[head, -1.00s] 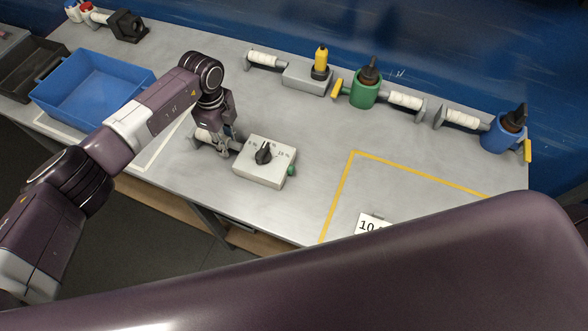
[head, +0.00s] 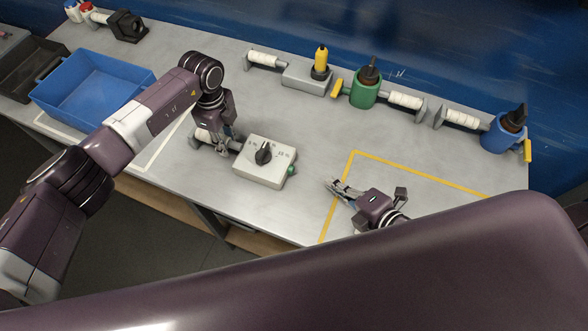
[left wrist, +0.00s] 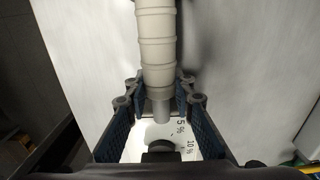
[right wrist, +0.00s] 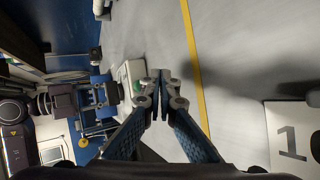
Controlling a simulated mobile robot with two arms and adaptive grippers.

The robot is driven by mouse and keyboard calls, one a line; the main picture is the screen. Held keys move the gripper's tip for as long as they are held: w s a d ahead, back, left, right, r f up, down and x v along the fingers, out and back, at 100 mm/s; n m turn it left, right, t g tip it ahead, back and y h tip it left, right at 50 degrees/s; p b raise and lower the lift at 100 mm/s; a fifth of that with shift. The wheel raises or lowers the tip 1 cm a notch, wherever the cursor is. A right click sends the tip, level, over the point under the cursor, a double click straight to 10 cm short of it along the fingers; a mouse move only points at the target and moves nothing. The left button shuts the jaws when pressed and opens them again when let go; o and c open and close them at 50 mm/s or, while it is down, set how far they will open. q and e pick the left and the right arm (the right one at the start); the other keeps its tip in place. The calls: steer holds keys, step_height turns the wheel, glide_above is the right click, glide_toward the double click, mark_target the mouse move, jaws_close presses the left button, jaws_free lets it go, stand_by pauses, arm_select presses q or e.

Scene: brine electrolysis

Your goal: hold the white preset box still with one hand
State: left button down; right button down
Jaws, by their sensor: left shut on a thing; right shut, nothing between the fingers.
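The white preset box (head: 258,171) sits on the grey table in the head view. It has a black dial (head: 263,153) on top and a green part at its right side. My left gripper (head: 225,148) is at the box's left side, shut on its ribbed white handle (left wrist: 155,45) near the grey neck. The box top (left wrist: 188,150), with percent marks, shows below in the left wrist view. My right gripper (head: 331,184) is shut and empty, to the right of the box and apart from it. In the right wrist view the box (right wrist: 134,74) lies beyond its fingertips.
A yellow-outlined area (head: 405,166) lies under my right gripper, with a numbered white card (right wrist: 292,140) there. A blue tray (head: 92,84) is at left. Green (head: 363,93) and blue (head: 503,135) holders and a grey block (head: 307,77) line the back. Bare table lies behind the box.

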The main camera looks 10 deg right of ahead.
steer(key=shift+w+d+f+h, duration=0.2)
steer(key=shift+d+h, duration=0.1)
steer(key=shift+d, duration=0.3)
steer(key=shift+w+a, duration=0.8)
steer(key=shift+a, duration=0.35)
steer(key=shift+w+a, duration=0.85)
steer(key=shift+a, duration=0.35)
steer(key=shift+w+a, duration=0.8)
steer(key=shift+a, duration=0.35)
steer(key=shift+a, duration=0.1)
steer(key=shift+w+a, duration=0.25)
steer(key=shift+a, duration=0.05)
steer(key=shift+w+a, duration=0.2)
steer(key=shift+a, duration=0.1)
steer(key=shift+s+d, duration=0.5)
steer(key=shift+d, duration=0.15)
steer(key=shift+s+d, duration=0.6)
steer(key=shift+d, duration=0.2)
steer(key=shift+s+d, duration=0.55)
steer(key=shift+d, duration=0.3)
steer(key=shift+s+d, duration=0.6)
steer(key=shift+d, duration=0.2)
